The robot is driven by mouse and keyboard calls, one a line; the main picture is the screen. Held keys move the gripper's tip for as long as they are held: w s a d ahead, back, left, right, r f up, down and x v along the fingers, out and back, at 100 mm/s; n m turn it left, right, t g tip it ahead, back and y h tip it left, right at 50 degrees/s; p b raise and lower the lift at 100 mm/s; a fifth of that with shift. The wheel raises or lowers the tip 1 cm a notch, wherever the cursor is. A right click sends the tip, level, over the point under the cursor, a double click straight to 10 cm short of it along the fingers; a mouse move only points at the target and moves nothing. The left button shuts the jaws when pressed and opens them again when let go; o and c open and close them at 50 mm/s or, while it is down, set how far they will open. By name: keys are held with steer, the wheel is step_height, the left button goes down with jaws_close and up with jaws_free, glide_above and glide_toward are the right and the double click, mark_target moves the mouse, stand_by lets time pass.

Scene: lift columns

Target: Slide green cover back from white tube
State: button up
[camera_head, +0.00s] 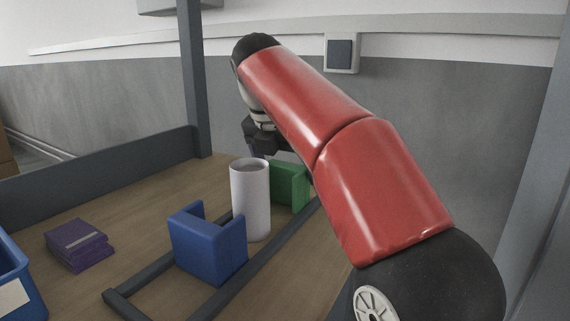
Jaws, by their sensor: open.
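The white tube (250,203) stands upright on the wooden table between two dark rails. The green cover (287,187) is just behind it to the right, partly hidden by the tube and my red arm. A blue cover (209,246) with a U-shaped opening sits in front of the tube on its left. My gripper (264,154) is above and behind the tube, close to the green cover. Its fingertips are small and partly hidden, and I see nothing held in it. I cannot tell whether it touches the green cover.
Dark rails (226,292) run along the table beside the covers. Purple boxes (77,245) lie stacked at the left. A blue bin (21,284) stands at the left edge. A grey post (194,80) and low side wall (100,165) bound the table's back.

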steer(key=shift+o, duration=0.4)
steer(key=v, duration=0.7)
steer(key=shift+r, duration=0.35)
steer(key=shift+s+a, duration=0.1)
